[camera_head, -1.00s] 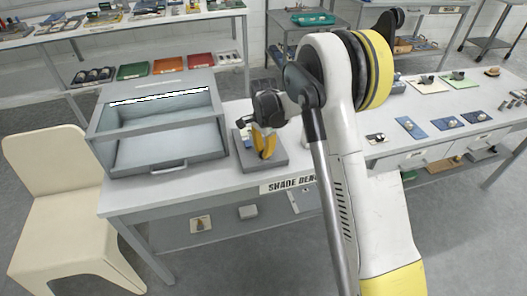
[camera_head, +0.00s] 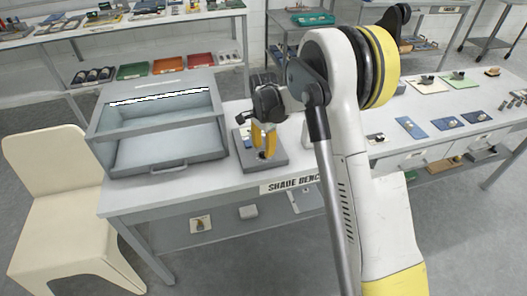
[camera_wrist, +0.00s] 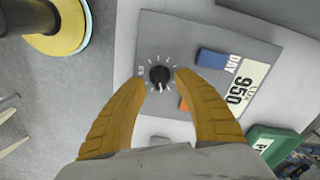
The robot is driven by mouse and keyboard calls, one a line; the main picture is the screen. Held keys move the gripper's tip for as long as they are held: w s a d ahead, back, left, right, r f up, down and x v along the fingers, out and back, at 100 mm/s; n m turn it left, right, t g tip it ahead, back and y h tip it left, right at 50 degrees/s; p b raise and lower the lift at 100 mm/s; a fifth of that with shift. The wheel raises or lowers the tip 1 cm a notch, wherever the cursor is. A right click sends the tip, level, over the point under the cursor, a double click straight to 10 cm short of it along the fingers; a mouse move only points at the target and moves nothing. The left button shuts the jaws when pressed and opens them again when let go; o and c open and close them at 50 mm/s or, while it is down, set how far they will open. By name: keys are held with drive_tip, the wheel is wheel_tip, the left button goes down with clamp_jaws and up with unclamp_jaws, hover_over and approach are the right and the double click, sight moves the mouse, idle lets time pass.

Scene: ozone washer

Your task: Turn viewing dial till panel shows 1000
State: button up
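The black viewing dial (camera_wrist: 160,76) sits on a grey panel (camera_wrist: 188,32), with white tick marks around it and its pale pointer toward the bottom of the wrist view. The white display (camera_wrist: 240,88) reads 950, beside a blue DAY piece (camera_wrist: 217,60). My gripper (camera_wrist: 163,80) has its yellow fingers on either side of the dial, with small gaps showing; I cannot tell their height above it. In the head view my gripper (camera_head: 264,149) points down at the grey panel (camera_head: 250,163) on the bench; the dial is largely hidden there.
A grey open-front box (camera_head: 165,146) stands left of the panel on the bench (camera_head: 150,193). Small plates with knobs (camera_head: 447,123) lie on the right side. A green item (camera_wrist: 268,142) is near the panel. A cream chair (camera_head: 60,190) stands left.

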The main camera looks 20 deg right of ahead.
sight(264, 152)
wheel_tip(264, 152, up, 10)
drive_tip(key=shift+r, duration=0.2)
drive_tip(key=shift+s+r, duration=0.1)
idle(0.3)
drive_tip(key=s+r+n+t, duration=0.3)
drive_tip(key=s+r+n, duration=0.3)
drive_tip(key=s+r, duration=0.6)
drive_tip(key=s+f+n+t, duration=0.1)
drive_tip(key=s+n+t, duration=0.1)
drive_tip(key=s, duration=0.7)
drive_tip(key=s+f+n+t, duration=0.1)
drive_tip(key=s+n+t, duration=0.1)
drive_tip(key=s+n, duration=0.3)
drive_tip(key=s, duration=0.3)
drive_tip(key=shift+s+f, duration=0.35)
